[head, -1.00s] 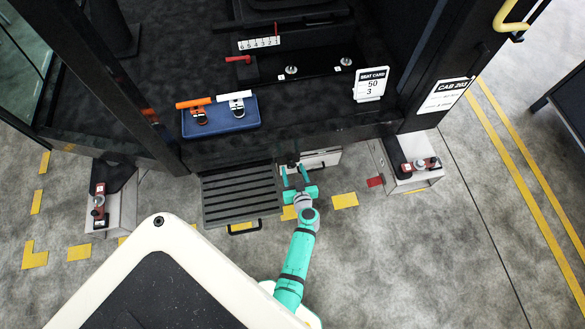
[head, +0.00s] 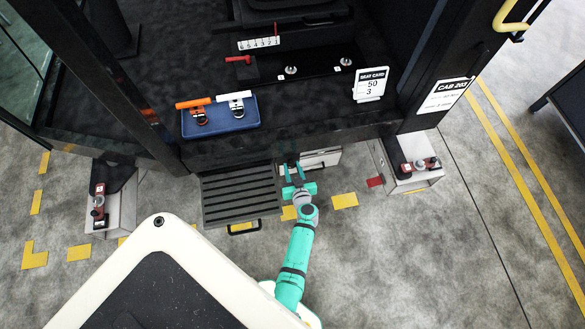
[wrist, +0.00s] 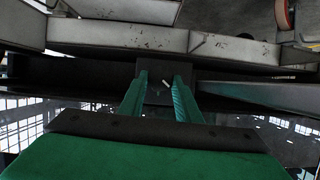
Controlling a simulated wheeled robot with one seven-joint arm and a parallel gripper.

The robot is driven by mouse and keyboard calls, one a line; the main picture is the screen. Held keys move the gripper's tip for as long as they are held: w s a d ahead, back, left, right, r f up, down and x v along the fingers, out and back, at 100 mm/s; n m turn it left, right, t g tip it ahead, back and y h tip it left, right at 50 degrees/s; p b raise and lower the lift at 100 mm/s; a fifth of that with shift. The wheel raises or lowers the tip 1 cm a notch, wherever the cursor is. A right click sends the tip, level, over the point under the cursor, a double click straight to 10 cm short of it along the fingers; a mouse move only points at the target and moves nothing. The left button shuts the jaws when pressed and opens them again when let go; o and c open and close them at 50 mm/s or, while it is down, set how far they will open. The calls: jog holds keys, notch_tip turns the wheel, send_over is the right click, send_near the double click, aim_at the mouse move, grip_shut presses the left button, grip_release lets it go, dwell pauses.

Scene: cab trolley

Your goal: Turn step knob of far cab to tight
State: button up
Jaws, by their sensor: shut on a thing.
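The cab, marked CAB 203 on a white plate (head: 443,95), fills the upper part of the head view. Its dark slatted step (head: 240,195) hangs below the sill. My gripper (head: 291,167) is just right of the step, with its fingertips at the cab's lower edge. In the wrist view, the green fingers (wrist: 160,90) are shut on a dark knob (wrist: 157,95) with a short white mark on it. The knob is mostly hidden by the fingers in the head view. Its tight marking cannot be read.
A blue tray (head: 220,128) with an orange-handled and a white-handled part lies on the cab floor. A seat card (head: 371,85) stands to its right. Grey blocks with red clamps (head: 99,200) (head: 420,166) flank the cab. Open floor lies to the right.

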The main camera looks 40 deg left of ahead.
jog(key=shift+w+d+m, duration=0.1)
jog(key=shift+m, duration=0.2)
jog(key=m, duration=0.1)
jog(key=m+g+y, duration=0.1)
jog(key=m+y, duration=0.1)
jog(key=shift+w+d+f+g, duration=0.1)
jog(key=shift+w+d+g, duration=0.1)
jog(key=shift+w+g, duration=0.1)
jog(key=shift+d+f+m+g+y, duration=0.1)
jog(key=shift+m+g+y, duration=0.25)
jog(key=shift+m, duration=0.55)
jog(key=shift+f+m+g+y, duration=0.15)
jog(key=shift+m+y, duration=0.4)
jog(key=shift+m, duration=0.35)
jog(key=shift+r, duration=0.1)
jog(key=shift+s, duration=0.1)
jog(key=o, duration=1.1)
jog(key=shift+c, duration=0.2)
